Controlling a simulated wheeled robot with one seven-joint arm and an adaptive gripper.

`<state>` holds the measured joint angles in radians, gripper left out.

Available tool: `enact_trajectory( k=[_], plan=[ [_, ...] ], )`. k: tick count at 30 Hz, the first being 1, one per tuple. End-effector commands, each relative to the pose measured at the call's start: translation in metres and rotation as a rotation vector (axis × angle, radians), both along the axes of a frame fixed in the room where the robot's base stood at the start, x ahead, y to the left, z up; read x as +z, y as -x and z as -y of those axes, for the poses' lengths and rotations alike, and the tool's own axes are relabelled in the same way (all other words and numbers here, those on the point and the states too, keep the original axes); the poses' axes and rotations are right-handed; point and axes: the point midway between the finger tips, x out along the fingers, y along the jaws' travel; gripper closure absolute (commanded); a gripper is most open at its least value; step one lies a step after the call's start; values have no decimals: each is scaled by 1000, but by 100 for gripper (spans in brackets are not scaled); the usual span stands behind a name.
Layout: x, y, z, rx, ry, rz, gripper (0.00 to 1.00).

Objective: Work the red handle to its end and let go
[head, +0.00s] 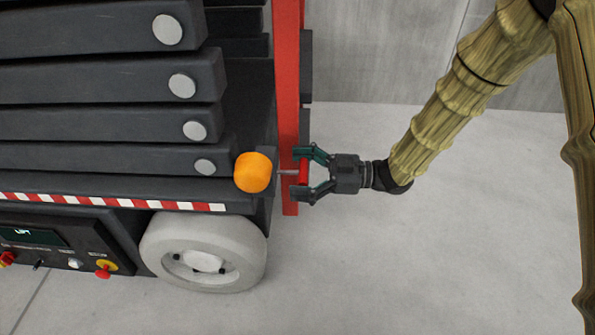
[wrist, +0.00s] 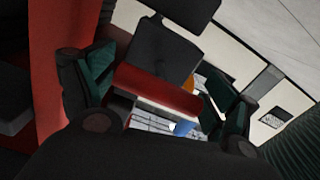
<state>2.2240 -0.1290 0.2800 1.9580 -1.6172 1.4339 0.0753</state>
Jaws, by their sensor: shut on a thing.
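The red handle (head: 303,171) is a short upright bar on a thin metal rod at the right end of the dark lift machine. My gripper (head: 299,174) comes from the right and is shut on it, one finger above and one below. In the wrist view the red handle (wrist: 158,92) lies tilted between the two dark green finger pads of my gripper (wrist: 165,98). The rod's far end is hidden behind the orange rounded part (head: 253,172) or just meets it; I cannot tell which.
A red upright post (head: 287,75) stands right beside the handle. Dark stacked beams (head: 100,125), a pale wheel (head: 205,252) and a control panel (head: 60,250) with red knobs are to the left. The grey floor (head: 420,260) to the right is clear, with a grey wall behind.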

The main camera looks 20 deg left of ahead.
Motion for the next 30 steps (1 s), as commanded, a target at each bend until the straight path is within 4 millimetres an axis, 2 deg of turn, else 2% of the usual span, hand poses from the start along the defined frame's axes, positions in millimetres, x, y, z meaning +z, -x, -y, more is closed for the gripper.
enact_trajectory(
  k=[9, 17, 18, 19, 20, 30],
  plan=[
    [2, -10, 32, -2, 1, 0, 56],
    [0, -10, 33, -3, 0, 0, 56],
    [0, -10, 33, -3, 0, 0, 9],
    [0, -10, 33, -3, 0, 0, 4],
    [0, -10, 33, -3, 0, 0, 0],
    [0, -9, 32, 0, 1, 0, 0]
  ],
)
